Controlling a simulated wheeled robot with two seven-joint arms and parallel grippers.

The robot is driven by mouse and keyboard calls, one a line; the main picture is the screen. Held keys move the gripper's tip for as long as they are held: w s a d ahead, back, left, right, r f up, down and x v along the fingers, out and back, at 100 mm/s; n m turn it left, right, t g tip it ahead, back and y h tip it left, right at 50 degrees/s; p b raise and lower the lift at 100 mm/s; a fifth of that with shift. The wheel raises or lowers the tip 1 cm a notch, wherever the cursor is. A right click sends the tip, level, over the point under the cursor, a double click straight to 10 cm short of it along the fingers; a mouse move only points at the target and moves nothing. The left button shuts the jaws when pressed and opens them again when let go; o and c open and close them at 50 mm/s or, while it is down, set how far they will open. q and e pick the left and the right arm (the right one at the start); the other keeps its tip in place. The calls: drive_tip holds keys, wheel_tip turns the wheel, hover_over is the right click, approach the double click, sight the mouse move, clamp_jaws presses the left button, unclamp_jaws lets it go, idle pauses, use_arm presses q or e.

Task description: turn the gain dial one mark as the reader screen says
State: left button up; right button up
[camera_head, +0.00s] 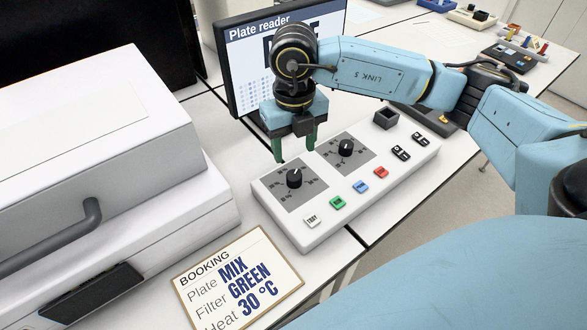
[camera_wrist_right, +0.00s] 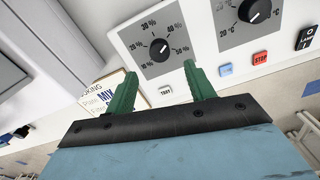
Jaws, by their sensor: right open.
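The control panel (camera_head: 330,215) is a white box with two black dials on grey plates. The nearer dial (camera_head: 294,178) is marked in percent, from 10% to 50% in the right wrist view (camera_wrist_right: 158,49); the other dial (camera_head: 346,147) is marked in °C (camera_wrist_right: 254,11). Neither carries a readable name. The plate reader screen (camera_head: 243,70) stands behind; my right arm hides most of its text. My right gripper (camera_head: 294,149) has green fingers, open and empty, pointing down above and behind the percent dial, apart from it. My left gripper is out of view.
A white TRAY button (camera_head: 312,221), green (camera_head: 338,203), blue (camera_head: 361,187) and red (camera_head: 381,172) buttons line the panel's front, with black rocker switches (camera_head: 410,146) at right. A booking card (camera_head: 240,278) lies in front. A large white machine (camera_head: 90,150) stands left.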

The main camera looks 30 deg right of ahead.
sight(294, 174)
wheel_tip(294, 174, down, 8)
drive_tip(key=shift+f, duration=0.1)
idle(0.4)
drive_tip(key=c, duration=1)
